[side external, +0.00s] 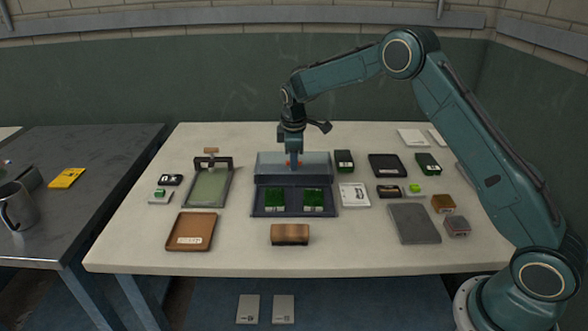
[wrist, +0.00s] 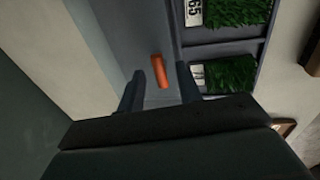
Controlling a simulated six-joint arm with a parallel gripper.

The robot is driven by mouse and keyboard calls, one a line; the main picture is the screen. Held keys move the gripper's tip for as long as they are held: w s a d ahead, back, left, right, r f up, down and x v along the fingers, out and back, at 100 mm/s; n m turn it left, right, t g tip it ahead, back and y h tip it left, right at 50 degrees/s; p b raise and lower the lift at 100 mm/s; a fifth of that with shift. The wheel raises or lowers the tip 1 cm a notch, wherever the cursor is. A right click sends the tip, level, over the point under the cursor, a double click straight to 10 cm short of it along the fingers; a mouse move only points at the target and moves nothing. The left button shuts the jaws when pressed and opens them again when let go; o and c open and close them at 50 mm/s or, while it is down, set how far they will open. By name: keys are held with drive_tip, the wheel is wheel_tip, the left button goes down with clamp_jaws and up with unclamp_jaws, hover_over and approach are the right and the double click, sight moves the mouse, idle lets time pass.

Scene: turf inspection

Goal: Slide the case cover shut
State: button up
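The grey case (side external: 293,211) stands in the middle of the table with its front part uncovered. Two green turf samples (side external: 274,200) with white labels lie in it; they also show in the wrist view (wrist: 232,75). The blue-grey cover (side external: 265,168) lies toward the back of the case. Its orange handle (wrist: 160,71) stands up from the cover. My gripper (wrist: 159,68) is open over the cover, its fingers on either side of the handle with visible gaps. In the side view my gripper (side external: 292,152) points down, and the handle's lower part is partly hidden.
A brown block (side external: 290,234) lies in front of the case. A green-surfaced tray (side external: 208,188) stands to the left and a white labelled card (side external: 354,195) close to the right. A brown tray (side external: 191,231) is at front left.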

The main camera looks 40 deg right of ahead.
clamp_jaws()
drive_tip(key=shift+a, duration=0.1)
drive_tip(key=s+a, duration=0.9)
drive_tip(key=shift+s+a, duration=0.1)
drive_tip(key=shift+a, duration=0.1)
idle(0.4)
drive_tip(key=shift+c, duration=0.6)
unclamp_jaws()
drive_tip(key=shift+s+r, duration=0.1)
drive_tip(key=shift+o, duration=0.6)
